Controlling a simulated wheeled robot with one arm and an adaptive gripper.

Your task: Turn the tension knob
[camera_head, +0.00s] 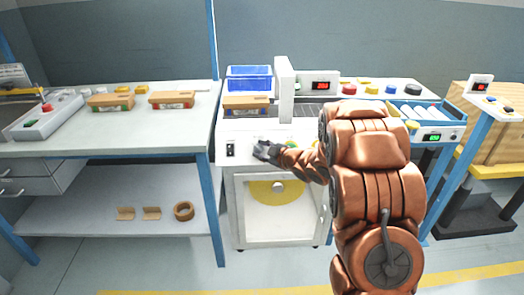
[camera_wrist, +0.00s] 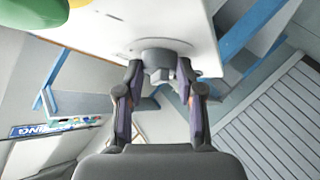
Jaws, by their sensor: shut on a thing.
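The tension knob (camera_wrist: 160,62) is a dark grey knob on the white machine panel (camera_wrist: 195,22) in the wrist view. My gripper (camera_wrist: 159,85) has one finger on each side of it, closed in on the knob. In the head view my gripper (camera_head: 266,151) is at the front top edge of the white machine (camera_head: 235,180). My copper-coloured arm reaches to it from the right, and the knob there is hidden by the gripper.
A green button and a yellow part (camera_wrist: 78,3) sit near the knob in the wrist view. A black switch (camera_head: 230,149) is left of my gripper. A blue bin (camera_head: 249,72) and a cardboard box (camera_head: 246,108) stand behind. A grey workbench (camera_head: 120,140) is on the left.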

